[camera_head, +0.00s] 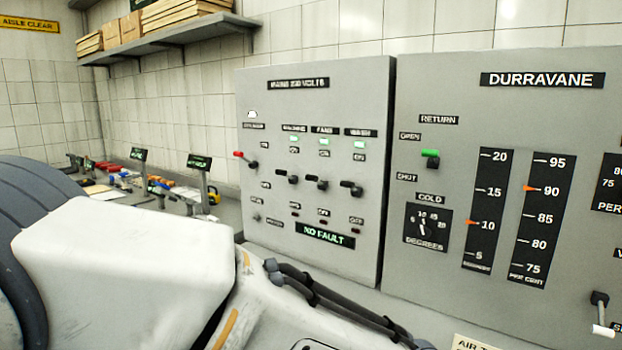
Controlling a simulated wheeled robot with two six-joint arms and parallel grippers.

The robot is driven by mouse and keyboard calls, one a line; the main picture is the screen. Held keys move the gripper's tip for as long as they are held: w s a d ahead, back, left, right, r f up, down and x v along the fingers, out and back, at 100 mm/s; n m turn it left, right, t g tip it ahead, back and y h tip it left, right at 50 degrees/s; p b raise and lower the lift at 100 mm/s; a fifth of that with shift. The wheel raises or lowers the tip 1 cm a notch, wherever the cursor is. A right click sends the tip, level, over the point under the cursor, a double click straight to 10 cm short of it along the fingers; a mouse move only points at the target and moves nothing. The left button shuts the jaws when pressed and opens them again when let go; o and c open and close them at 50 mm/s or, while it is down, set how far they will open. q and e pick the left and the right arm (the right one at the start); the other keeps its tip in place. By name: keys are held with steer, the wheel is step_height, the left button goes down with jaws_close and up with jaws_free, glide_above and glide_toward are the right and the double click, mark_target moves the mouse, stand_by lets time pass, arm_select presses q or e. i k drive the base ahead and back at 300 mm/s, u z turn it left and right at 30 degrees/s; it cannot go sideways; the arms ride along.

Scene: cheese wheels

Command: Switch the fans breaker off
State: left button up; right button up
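The grey breaker panel (262,95) stands upright against the wall in the middle of the view, headed with a volts label. It has a row of black levers under small labels. The fans breaker (317,183) is the middle of the three black levers, under the FANS label (322,130). The lamp (324,141) above it glows green, and the lamp below it is dark. The lever's exact tilt is hard to tell. Neither of my grippers is in view. A white arm link of mine fills the lower left.
Black levers flank the fans breaker closely: machine (287,178) on the left, wash (351,188) on the right. A red-tipped lever (245,158) is further left. A NO FAULT display (325,235) is below. The Durravane panel (450,60) stands close on the right.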

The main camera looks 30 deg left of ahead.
mark_target(316, 180)
steer(key=u, duration=0.4)
steer(key=i, duration=0.95)
steer(key=z, duration=0.25)
